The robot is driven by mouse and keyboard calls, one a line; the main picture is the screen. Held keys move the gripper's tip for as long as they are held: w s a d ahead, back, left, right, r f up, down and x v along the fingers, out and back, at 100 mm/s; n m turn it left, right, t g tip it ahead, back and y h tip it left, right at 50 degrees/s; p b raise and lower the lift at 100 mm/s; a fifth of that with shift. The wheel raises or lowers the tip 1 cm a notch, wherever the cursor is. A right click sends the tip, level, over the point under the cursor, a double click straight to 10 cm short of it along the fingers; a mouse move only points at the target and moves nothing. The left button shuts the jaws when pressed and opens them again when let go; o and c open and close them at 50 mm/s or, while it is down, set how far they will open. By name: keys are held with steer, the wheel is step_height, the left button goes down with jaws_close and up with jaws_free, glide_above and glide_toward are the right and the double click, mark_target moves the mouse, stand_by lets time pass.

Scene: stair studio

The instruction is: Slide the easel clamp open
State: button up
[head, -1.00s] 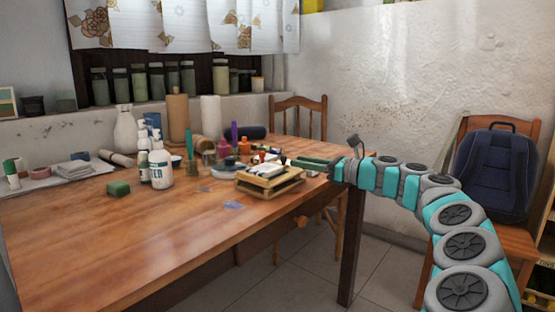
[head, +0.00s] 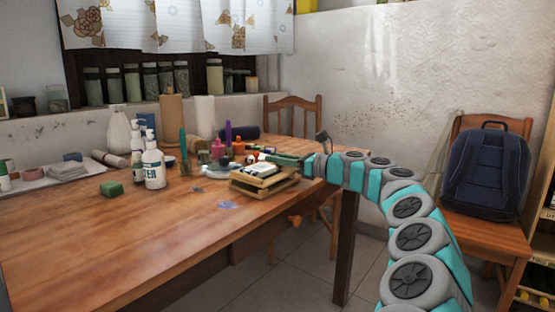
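A small wooden table easel (head: 262,187), low and folded nearly flat like a box, sits near the right edge of the wooden table. A pale and dark piece lies on its top; I cannot make out the clamp clearly. My gripper (head: 282,158), with green fingers, reaches in from the right at low height, just behind and above the easel's right rear part. Whether it touches the easel cannot be told. The fingers are seen side-on and small, so their opening is unclear.
The wooden table (head: 130,235) is clear at front left. White pump bottles (head: 153,168), a green block (head: 111,188) and several paint bottles crowd behind and left of the easel. A chair with a dark backpack (head: 487,172) stands at right.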

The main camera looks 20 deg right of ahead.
jaws_close()
stand_by(0.8)
steer(key=shift+w+d+r+p, duration=0.2)
steer(key=shift+d+p, duration=0.05)
steer(key=shift+p, duration=0.65)
steer(key=shift+w+d+p, duration=0.3)
steer(key=shift+d+p, duration=0.2)
steer(key=shift+p, duration=0.55)
steer(key=shift+f, duration=0.1)
steer(key=shift+o, duration=2)
jaws_free()
steer(key=shift+d, duration=0.15)
